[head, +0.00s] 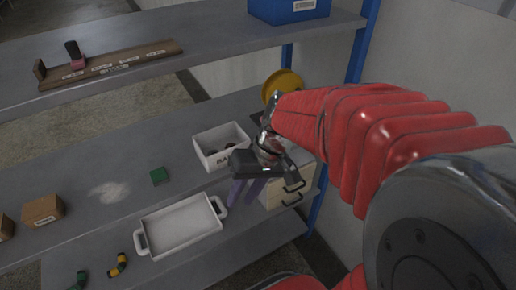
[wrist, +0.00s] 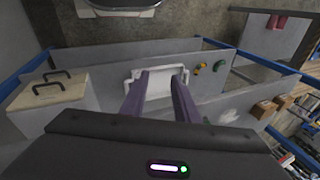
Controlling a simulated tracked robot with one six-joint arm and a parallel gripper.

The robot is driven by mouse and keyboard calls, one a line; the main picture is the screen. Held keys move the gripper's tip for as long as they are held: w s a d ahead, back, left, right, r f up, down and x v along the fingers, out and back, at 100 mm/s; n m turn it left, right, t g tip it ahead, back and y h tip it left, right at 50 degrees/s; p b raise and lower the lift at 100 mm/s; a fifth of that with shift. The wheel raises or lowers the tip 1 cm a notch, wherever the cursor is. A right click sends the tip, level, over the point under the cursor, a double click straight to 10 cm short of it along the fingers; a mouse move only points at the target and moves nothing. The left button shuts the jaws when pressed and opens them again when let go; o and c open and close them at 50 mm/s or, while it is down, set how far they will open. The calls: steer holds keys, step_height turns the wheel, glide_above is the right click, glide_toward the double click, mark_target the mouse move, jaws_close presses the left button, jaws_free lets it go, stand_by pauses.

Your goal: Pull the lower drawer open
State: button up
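A small pale drawer unit (head: 274,196) stands at the right end of the lower shelf, partly hidden behind my gripper and arm. Two dark bar handles show on it, an upper handle (head: 294,186) and a lower handle (head: 291,200). Both drawers look closed. In the wrist view the drawer unit (wrist: 48,100) is at the left edge, with both handles on its face. My gripper (head: 246,192) is left of the unit in the head view, apart from the handles. Its two purple fingers (wrist: 162,95) are spread, with nothing between them.
A white tray (head: 184,251) with handles lies left of my gripper, and a white labelled bin (head: 200,150) stands behind it. A yellow reel (head: 283,84) and a blue post (head: 316,207) are close to the arm.

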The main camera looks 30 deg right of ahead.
steer(key=w+d+f+m+t+y, duration=0.3)
steer(key=w+d+f+m+t, duration=0.1)
steer(key=d+f, duration=0.5)
steer(key=w+d+f+m+t+y, duration=0.3)
steer(key=d+f+m+t, duration=0.1)
steer(key=d+f, duration=0.5)
steer(key=s+d+f+m+t+h, duration=0.2)
steer(key=s+d+f+h, duration=0.1)
steer(key=f, duration=0.4)
steer(key=s+d+f+m+t+h, duration=0.2)
steer(key=s+d+f+m+h, duration=0.1)
steer(key=d+f, duration=0.2)
steer(key=s+d+f+m+t+h, duration=0.2)
steer(key=d+f+m+h, duration=0.1)
steer(key=f, duration=0.7)
steer(key=shift+s+d+h, duration=0.4)
steer(key=shift+d+h, duration=0.05)
steer(key=shift+h, duration=0.05)
steer(key=shift+w, duration=0.1)
steer(key=x, duration=1.3)
steer(key=shift+w, duration=0.35)
steer(key=shift+a, duration=0.1)
steer(key=shift+c, duration=0.3)
jaws_close()
